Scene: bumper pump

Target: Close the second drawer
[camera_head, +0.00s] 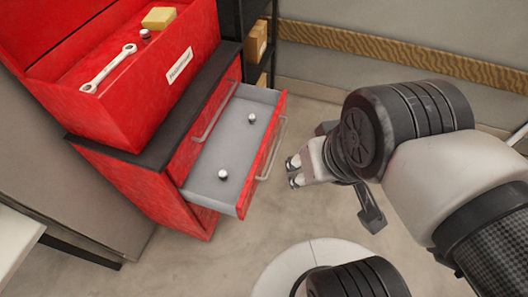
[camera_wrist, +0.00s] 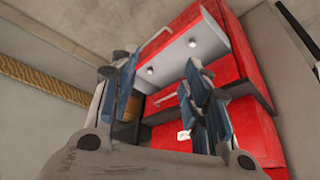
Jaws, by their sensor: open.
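A red tool cabinet (camera_head: 134,190) stands on the floor at the left in the head view. One drawer (camera_head: 207,161) is pulled out and shows its grey inside with two small knobs or bolts in it. A closed drawer front with a handle (camera_head: 214,111) lies just above it. The open drawer's front has a metal handle (camera_head: 272,150). My gripper (camera_head: 293,171) is just right of that handle, apart from it, open and empty. In the wrist view my gripper (camera_wrist: 158,75) spreads its fingers, with the open drawer (camera_wrist: 188,48) beyond them.
A red open toolbox (camera_head: 135,95) on the cabinet's black top holds a wrench (camera_head: 108,68) and a yellow block (camera_head: 158,18). A black shelf with boxes (camera_head: 257,42) stands behind. Floor right of the drawer is clear up to my arm.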

